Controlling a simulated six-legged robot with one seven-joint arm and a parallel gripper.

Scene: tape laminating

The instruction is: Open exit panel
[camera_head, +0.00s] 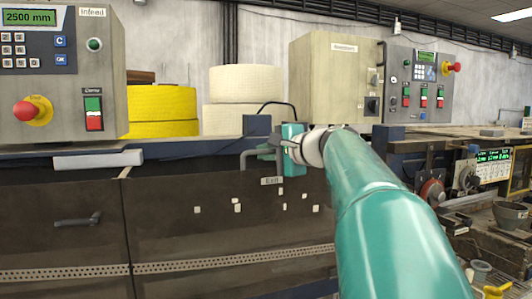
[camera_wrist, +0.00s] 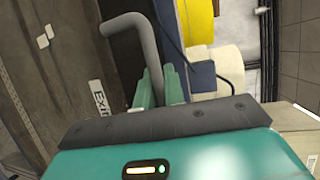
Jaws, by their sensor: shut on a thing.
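The exit panel (camera_head: 185,225) is a dark brown front panel below the machine's top edge, with an "Exit" label (camera_head: 271,181) near its upper edge. The label also shows in the wrist view (camera_wrist: 97,100). A grey bent handle (camera_head: 246,156) sits at the panel's top; in the wrist view the handle (camera_wrist: 140,38) curves away from between my fingers. My gripper (camera_head: 268,153) is shut on the handle. In the wrist view its green fingers (camera_wrist: 160,88) stand on either side of the handle's end. My teal arm hides the panel's right part.
Another dark panel (camera_head: 60,245) with its own handle (camera_head: 78,219) is at the left. Yellow (camera_head: 162,112) and white rolls (camera_head: 246,86) stand behind the top edge. Control boxes (camera_head: 335,78) rise above the machine. A cluttered bench (camera_head: 490,205) is at the right.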

